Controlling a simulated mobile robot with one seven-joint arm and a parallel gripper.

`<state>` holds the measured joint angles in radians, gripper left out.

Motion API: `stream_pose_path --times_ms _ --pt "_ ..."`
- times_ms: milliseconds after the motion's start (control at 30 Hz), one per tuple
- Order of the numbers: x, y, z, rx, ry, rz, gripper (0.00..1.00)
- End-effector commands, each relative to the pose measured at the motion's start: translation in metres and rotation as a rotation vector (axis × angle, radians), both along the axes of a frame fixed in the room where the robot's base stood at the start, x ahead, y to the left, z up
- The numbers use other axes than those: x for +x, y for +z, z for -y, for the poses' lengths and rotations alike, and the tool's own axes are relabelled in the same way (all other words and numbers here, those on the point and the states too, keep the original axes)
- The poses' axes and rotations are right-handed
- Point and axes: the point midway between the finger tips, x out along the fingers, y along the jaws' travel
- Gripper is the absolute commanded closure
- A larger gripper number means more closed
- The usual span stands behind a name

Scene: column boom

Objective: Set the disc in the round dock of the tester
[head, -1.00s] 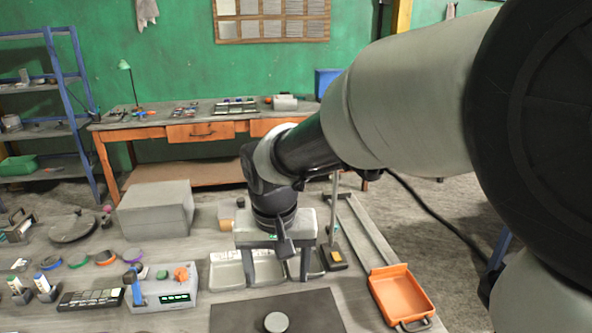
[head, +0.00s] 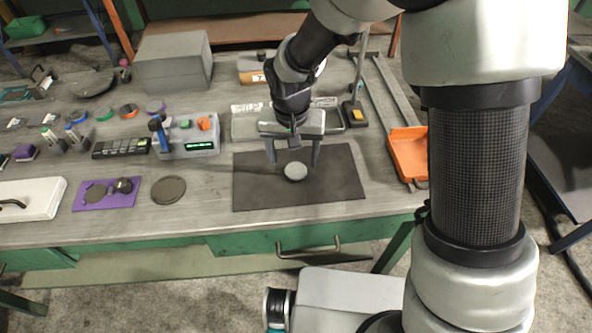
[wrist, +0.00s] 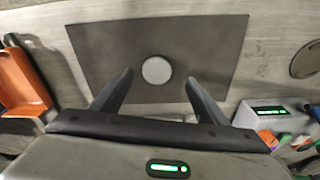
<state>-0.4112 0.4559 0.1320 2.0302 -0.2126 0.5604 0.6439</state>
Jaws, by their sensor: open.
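The light grey disc (head: 295,171) lies flat on a dark mat (head: 340,182) on the bench. It also shows in the wrist view (wrist: 157,71). My gripper (head: 294,161) is open and empty above the mat, its fingers pointing down, close to the disc. In the wrist view the disc appears between and slightly beyond the fingertips (wrist: 160,77); I cannot tell the exact height gap. The tester (head: 203,146) is a grey box with a green display, an orange knob and a blue handle, left of the mat. Its round dock cannot be clearly made out.
A dark round plate (head: 168,189) and a purple mat (head: 130,196) lie left of the mat. An orange tray (head: 409,158) is to the right. A pale divided bin (head: 245,124) and a stand (head: 355,112) are behind my gripper. A grey box (head: 174,62) stands farther back.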

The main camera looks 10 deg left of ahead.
Motion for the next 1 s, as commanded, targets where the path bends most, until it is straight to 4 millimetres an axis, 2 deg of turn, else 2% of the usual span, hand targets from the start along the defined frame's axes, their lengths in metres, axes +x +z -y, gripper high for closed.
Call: stream_pose_path --times_ms 400,700,1000 --pt "0.010 -0.049 0.004 0.000 0.000 -0.001 0.32" --pt "0.011 -0.052 0.004 0.001 -0.001 0.001 0.34" --pt "0.011 -0.052 0.004 0.001 0.000 0.000 0.84"
